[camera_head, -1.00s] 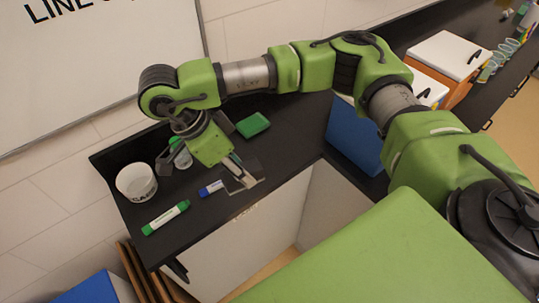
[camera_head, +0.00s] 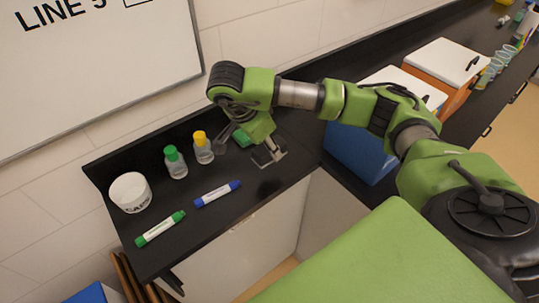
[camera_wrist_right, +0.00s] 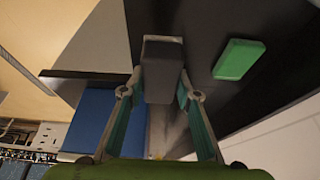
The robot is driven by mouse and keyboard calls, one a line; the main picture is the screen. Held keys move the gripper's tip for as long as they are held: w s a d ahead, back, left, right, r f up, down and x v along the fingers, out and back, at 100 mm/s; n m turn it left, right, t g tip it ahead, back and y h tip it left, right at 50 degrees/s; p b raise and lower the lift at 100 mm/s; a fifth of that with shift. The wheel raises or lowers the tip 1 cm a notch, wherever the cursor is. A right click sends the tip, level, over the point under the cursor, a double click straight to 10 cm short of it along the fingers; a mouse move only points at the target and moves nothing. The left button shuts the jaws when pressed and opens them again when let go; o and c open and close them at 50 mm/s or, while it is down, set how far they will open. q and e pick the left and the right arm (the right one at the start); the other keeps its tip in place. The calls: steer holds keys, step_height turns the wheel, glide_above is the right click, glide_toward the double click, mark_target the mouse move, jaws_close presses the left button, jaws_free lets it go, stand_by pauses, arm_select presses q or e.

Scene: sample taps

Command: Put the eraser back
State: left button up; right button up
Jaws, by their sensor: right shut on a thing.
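My right gripper (camera_head: 268,154) is above the black counter near its inner corner. In the right wrist view, its fingers (camera_wrist_right: 158,100) are shut on a grey block, which looks like the eraser (camera_wrist_right: 162,62). In the head view the held block is small and hard to make out against the gripper. Its height above the counter cannot be told. A green block (camera_head: 242,138) lies on the counter, partly behind my right arm; it also shows in the right wrist view (camera_wrist_right: 239,59). My left gripper is not in view.
On the counter (camera_head: 228,222) are a white cup (camera_head: 130,193), a green-capped bottle (camera_head: 175,163), a yellow-capped bottle (camera_head: 203,149), a blue marker (camera_head: 217,194) and a green marker (camera_head: 160,229). A blue box (camera_head: 357,152) stands right of the gripper. A whiteboard (camera_head: 95,65) hangs behind.

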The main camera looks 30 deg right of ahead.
steer(key=w+f, duration=0.1)
steer(key=w+d+f+p, duration=0.1)
steer(key=f, duration=0.1)
steer(key=d+f, duration=0.1)
steer(key=shift+w+f, duration=0.2)
steer(key=shift+w, duration=0.2)
step_height(320, 180, down, 2)
steer(key=shift+f+p, duration=0.1)
steer(key=shift+p, duration=1)
steer(key=shift+w+f, duration=0.1)
steer(key=shift+f, duration=0.4)
steer(key=o, duration=1)
steer(key=shift+b+v, duration=1.25)
steer(key=shift+v, duration=4.75)
